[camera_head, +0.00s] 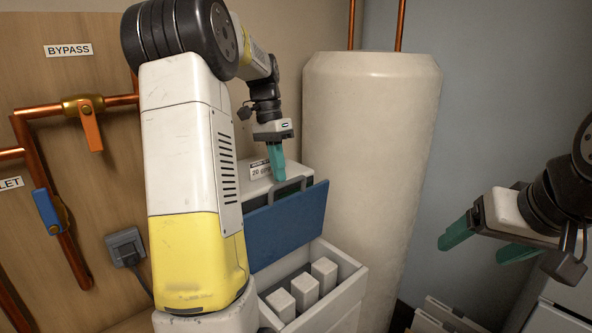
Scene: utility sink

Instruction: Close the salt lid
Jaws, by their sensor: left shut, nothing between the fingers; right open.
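The blue salt lid (288,226) stands raised and tilted above a white box (345,290), with a grey handle (289,187) at its top edge. The box is open below it and several white blocks (306,290) show inside. My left gripper (278,178) is shut, fingers pointing down, just behind or at the lid's grey handle. I cannot tell if it touches. My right gripper (485,246) is open and empty at the right, well apart from the lid. My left arm hides the box's left side.
A tall cream tank (372,150) stands close behind and right of the box. Copper pipes with an orange valve handle (91,128) and a blue one (47,211) run along the wooden panel at left. Pale crates (445,316) sit low at the right.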

